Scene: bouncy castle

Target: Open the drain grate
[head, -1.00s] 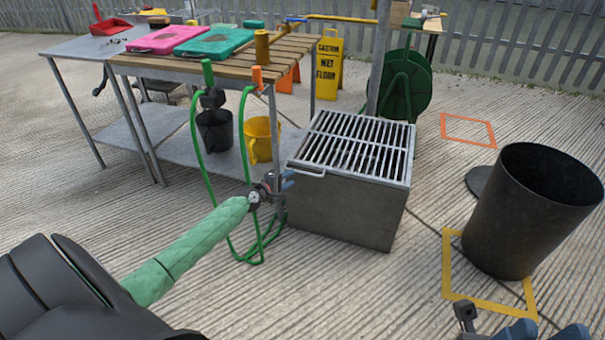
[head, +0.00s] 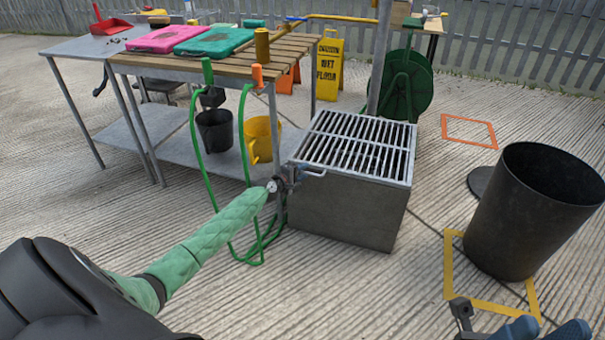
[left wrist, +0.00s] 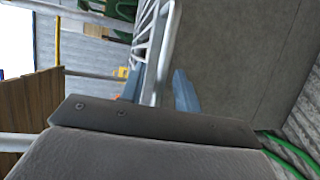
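The drain grate (head: 358,147) is a barred metal lid lying flat and closed on a grey box-like drain (head: 342,212). Its handle (head: 313,173) sticks out at the near left corner. My left gripper (head: 303,174) is at this handle. In the left wrist view its blue fingers (left wrist: 158,92) stand apart, with the grey handle bar (left wrist: 163,55) between them; I cannot tell whether they touch it. My right gripper (head: 547,330) shows only at the bottom right edge, its blue fingertips apart and empty.
A wooden-topped table (head: 222,60) with a green hose (head: 196,140) hanging from it stands left of the drain. A black bin (head: 525,220) stands to the right. A green hose reel (head: 405,85) and a yellow sign (head: 328,65) are behind.

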